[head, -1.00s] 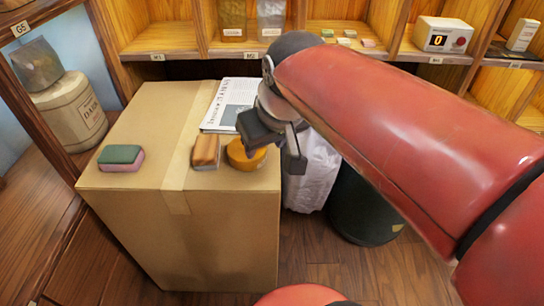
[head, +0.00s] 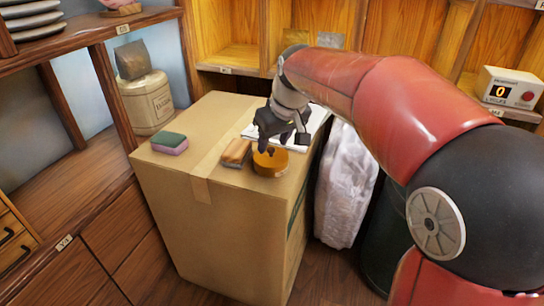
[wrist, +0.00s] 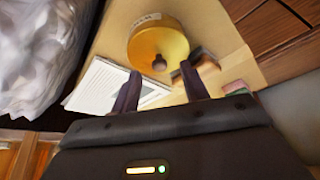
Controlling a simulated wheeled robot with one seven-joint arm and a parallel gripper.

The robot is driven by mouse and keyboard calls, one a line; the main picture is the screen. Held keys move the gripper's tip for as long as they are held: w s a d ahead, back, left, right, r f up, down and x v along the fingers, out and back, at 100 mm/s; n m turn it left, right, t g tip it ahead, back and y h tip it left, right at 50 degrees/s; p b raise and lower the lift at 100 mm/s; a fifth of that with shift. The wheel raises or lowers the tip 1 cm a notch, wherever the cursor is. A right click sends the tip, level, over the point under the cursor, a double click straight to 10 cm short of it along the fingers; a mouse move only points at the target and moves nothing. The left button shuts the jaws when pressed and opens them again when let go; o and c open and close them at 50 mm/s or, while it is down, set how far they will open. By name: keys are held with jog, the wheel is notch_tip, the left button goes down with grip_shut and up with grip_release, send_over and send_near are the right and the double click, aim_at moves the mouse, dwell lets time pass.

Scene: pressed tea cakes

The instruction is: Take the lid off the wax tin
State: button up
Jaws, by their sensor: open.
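The wax tin (head: 270,163) is a round, orange-yellow tin on top of a cardboard box (head: 222,215). Its lid, with a small dark knob, is on it. In the wrist view the lid (wrist: 158,35) shows from above, with the knob (wrist: 159,63) between the fingertips in the picture. My gripper (head: 284,143) is open and empty, just above and slightly behind the tin in the head view. Its two dark fingers also show in the wrist view (wrist: 161,70). I cannot tell whether a finger touches the lid.
A wooden-backed brush (head: 236,152) lies close left of the tin. A green and pink sponge (head: 169,143) lies further left. A printed paper (head: 296,132) lies behind the tin, partly hidden by my gripper. A white plastic bag (head: 346,185) stands right of the box.

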jog(key=shift+x, duration=1.15)
jog(key=c, duration=1)
jog(key=shift+r, duration=0.15)
